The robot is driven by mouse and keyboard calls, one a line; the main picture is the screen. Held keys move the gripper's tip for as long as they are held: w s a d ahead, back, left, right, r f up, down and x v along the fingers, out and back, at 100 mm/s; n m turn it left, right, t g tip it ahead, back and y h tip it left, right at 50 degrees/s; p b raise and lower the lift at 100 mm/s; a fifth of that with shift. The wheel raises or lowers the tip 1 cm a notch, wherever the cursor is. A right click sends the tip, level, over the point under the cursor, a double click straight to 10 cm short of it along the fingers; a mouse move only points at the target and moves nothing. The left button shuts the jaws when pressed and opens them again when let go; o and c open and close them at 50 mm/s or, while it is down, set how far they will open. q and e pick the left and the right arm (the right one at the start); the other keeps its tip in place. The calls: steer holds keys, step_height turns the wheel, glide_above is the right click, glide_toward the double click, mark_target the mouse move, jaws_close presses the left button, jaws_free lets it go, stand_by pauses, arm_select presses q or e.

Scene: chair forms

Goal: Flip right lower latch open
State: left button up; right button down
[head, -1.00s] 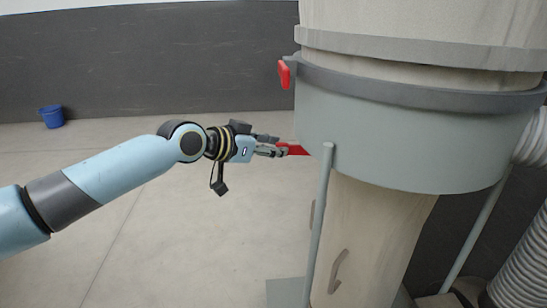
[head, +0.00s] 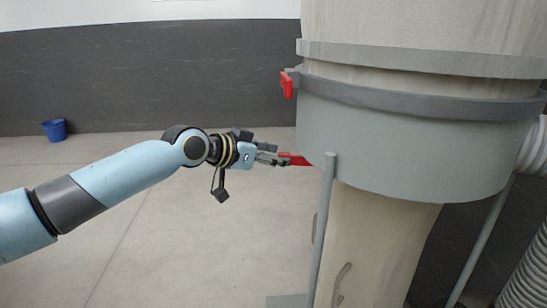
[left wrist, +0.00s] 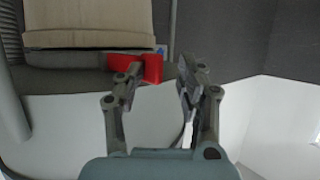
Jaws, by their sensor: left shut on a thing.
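A lower red latch (head: 296,159) sticks out from the left side of the grey-green drum (head: 410,145), near its lower edge. My left gripper (head: 281,158) is shut on its outer end, coming in from the left. In the left wrist view the red latch (left wrist: 152,68) shows at the left finger and reaches into the space between the fingertips (left wrist: 158,76). The fingers hide part of it. An upper red latch (head: 287,86) hangs down by the grey band at the drum's top left. My right gripper is not in view.
A slanting grey post (head: 321,230) stands just right of the lower latch, in front of the pale lower bag (head: 375,240). A ribbed hose (head: 525,270) is at the far right. A blue bucket (head: 54,130) stands far left. The floor between is clear.

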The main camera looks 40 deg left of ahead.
arm_select(q)
steer(key=shift+w+a+r, duration=0.15)
steer(key=shift+w+r, duration=0.15)
steer(key=shift+w, duration=0.3)
steer(key=d+v, duration=0.1)
steer(key=v, duration=0.6)
steer(key=shift+s+a+f, duration=0.25)
steer(key=shift+s+a, duration=0.05)
steer(key=shift+s, duration=0.1)
